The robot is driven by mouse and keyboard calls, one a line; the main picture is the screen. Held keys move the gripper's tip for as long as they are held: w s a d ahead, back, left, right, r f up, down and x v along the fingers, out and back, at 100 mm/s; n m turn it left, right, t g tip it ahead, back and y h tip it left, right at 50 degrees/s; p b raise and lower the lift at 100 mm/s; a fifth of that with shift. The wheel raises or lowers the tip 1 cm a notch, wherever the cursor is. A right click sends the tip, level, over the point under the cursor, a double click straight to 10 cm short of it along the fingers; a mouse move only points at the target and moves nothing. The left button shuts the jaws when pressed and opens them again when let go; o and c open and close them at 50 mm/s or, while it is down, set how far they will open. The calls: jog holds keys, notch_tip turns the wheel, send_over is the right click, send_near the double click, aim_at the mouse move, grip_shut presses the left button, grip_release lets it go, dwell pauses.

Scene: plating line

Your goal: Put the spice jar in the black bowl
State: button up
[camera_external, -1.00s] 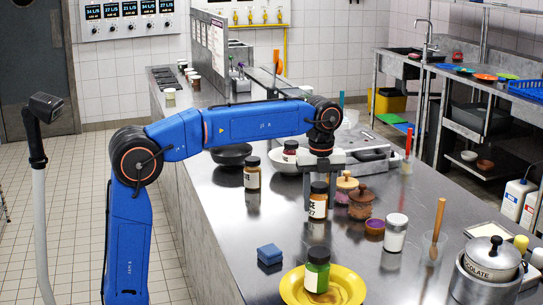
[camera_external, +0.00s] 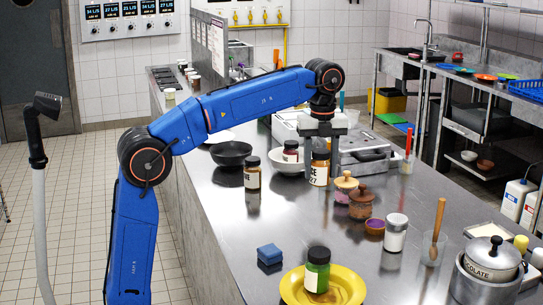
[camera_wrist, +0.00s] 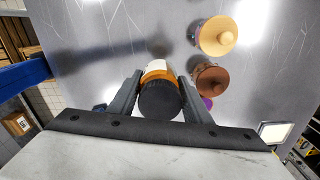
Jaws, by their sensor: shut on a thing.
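The spice jar (camera_external: 319,170), amber with a dark lid and a white label, is upright in my gripper (camera_external: 320,158), raised above the steel counter. In the wrist view its black lid (camera_wrist: 160,101) is between the two fingers of my gripper (camera_wrist: 160,92), which is shut on it. The black bowl (camera_external: 231,154) stands on the counter to the left of my gripper and looks empty. The bowl is not visible in the wrist view.
A similar jar (camera_external: 252,173) stands between the black bowl and my gripper. A white bowl (camera_external: 280,167) and another jar (camera_external: 290,151) are close to the held jar. Lidded pots (camera_external: 361,203) stand to the right. A yellow plate (camera_external: 349,285) holds a green jar (camera_external: 317,271).

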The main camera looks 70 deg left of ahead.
aim_at(231, 149)
jog(key=s+a+n, duration=0.3)
jog(key=s+a, duration=0.2)
jog(key=a, duration=1)
jog(key=s+a+n, duration=0.3)
jog(key=s+a, duration=0.1)
jog(key=a, duration=1)
jog(key=s+a+n, duration=0.4)
jog(key=s+a, duration=0.1)
jog(key=a, duration=1)
jog(key=shift+f, duration=4.55)
jog(key=shift+f, duration=0.1)
jog(key=o, duration=1.2)
notch_tip(231, 149, up, 12)
jog(key=shift+r, duration=0.15)
jog(key=shift+d, duration=0.15)
